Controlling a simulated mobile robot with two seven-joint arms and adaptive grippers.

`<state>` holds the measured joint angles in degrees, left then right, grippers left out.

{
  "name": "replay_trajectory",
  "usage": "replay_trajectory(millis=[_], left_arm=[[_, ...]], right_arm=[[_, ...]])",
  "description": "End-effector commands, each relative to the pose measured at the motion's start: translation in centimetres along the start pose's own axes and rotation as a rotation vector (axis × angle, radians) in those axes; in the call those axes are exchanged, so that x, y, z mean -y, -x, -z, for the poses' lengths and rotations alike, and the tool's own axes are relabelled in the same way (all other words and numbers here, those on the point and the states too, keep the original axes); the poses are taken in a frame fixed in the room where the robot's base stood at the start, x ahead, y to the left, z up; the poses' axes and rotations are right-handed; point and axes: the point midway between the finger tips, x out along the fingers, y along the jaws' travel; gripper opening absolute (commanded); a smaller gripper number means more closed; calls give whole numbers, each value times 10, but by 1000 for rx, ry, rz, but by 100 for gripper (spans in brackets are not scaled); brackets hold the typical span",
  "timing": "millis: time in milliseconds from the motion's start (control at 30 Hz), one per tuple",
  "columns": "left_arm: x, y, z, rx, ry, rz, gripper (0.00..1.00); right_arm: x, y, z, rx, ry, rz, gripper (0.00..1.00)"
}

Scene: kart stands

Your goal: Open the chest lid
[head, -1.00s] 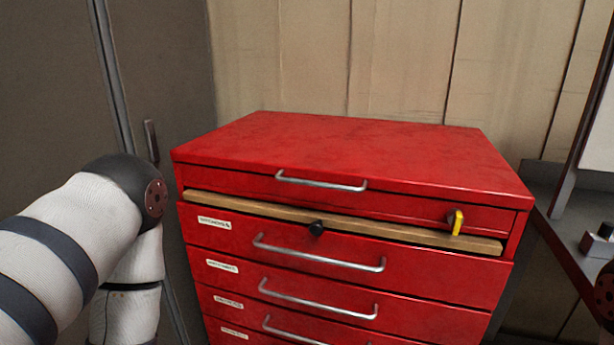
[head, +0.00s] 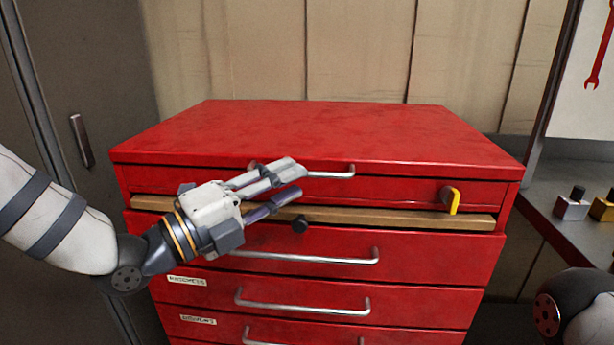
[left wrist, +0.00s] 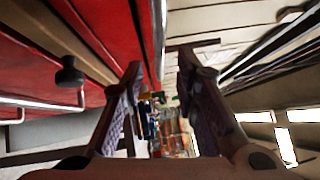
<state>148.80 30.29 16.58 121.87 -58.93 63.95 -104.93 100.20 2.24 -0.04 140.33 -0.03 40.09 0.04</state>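The red tool chest (head: 320,135) stands ahead with its flat lid down. A metal handle (head: 335,174) runs along the lid's front edge; its left part is hidden behind my gripper. My left gripper (head: 298,180) is open and empty in front of the chest's upper face, its fingers pointing right along the front, close to the handle. In the left wrist view the two fingers (left wrist: 160,62) stand apart, with a bright metal bar (left wrist: 159,35) just beyond the tips. I cannot tell whether they touch it. My right gripper is out of view.
A yellow latch or key (head: 453,200) sticks out at the chest's upper right. A wooden strip (head: 400,216) with a black knob (head: 300,223) lies above the handled drawers. A bench with small blocks (head: 571,205) stands at the right, a grey cabinet at the left.

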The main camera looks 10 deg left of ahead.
Motion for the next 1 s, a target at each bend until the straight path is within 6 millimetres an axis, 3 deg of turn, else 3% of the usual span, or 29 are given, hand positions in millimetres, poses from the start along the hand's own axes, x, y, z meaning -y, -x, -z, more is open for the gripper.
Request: replay_trajectory(millis=[100, 300, 533, 667, 1000], left_arm=[[-2, -24, 0, -1, 2, -2, 28], [-1, -44, 0, 0, 2, -2, 28], [0, -45, 0, 0, 2, -2, 28], [0, -45, 0, 0, 2, -2, 1], [6, -45, -1, 1, 0, 0, 0]], right_arm=[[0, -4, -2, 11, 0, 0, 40], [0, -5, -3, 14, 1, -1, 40], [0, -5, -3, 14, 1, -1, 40], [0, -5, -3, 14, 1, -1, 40], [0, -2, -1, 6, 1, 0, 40]])
